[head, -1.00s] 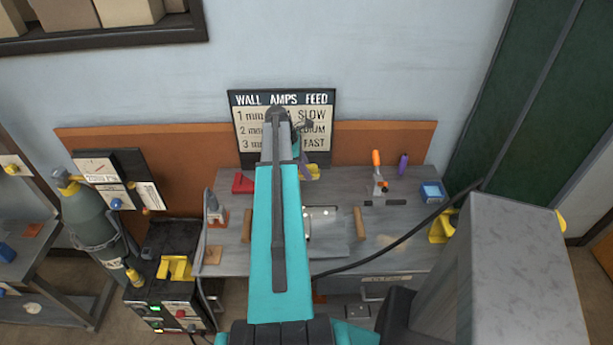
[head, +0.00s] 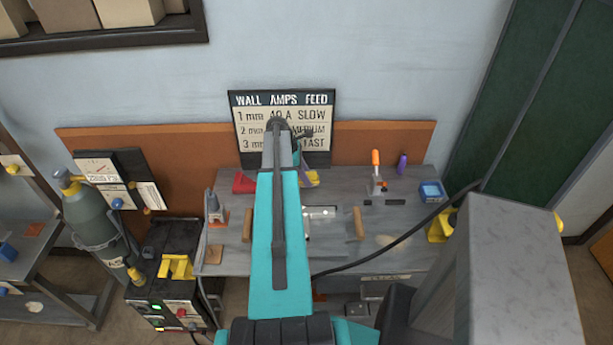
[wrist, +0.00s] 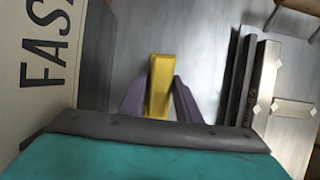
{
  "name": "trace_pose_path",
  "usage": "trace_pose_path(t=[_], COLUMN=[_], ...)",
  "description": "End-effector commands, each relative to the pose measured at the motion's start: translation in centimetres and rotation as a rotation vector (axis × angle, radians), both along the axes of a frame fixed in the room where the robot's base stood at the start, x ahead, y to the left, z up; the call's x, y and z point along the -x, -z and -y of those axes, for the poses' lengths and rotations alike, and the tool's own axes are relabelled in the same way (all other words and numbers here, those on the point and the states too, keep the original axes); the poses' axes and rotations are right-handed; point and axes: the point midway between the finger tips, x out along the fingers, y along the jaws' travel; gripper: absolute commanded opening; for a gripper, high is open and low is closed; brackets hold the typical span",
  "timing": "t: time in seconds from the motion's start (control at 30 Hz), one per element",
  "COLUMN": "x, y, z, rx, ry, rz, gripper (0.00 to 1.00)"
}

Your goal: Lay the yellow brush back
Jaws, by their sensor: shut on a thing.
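The yellow brush (wrist: 160,70) is a yellow block-like shape in the middle of the wrist view. My gripper (wrist: 160,95) has its two purple fingers shut on it, one on each side. In the head view a small yellow and purple patch (head: 309,178) shows just right of my arm, in front of the sign; the rest of the gripper is hidden behind the arm. The grey bench top (head: 225,258) lies below. I cannot tell the exact gap between brush and bench.
The amps sign (head: 318,115) stands close behind the gripper. On the bench are a red piece (head: 243,183), wooden blocks (head: 358,223), a metal plate (head: 320,212), an orange-handled tool (head: 376,160) and a blue box (head: 432,191). A black cable (head: 400,241) crosses the right front.

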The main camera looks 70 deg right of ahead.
Motion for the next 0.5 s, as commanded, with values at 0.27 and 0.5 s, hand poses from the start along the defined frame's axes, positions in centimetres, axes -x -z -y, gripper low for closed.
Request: trace_pose_path(t=[0.27, 0.5], x=[-0.02, -0.03], y=[0.24, 0.22], z=[-0.01, -0.01], rx=[0.0, 0.0], ry=[0.0, 0.0], rz=[0.0, 0.0], gripper=[0.49, 0.49])
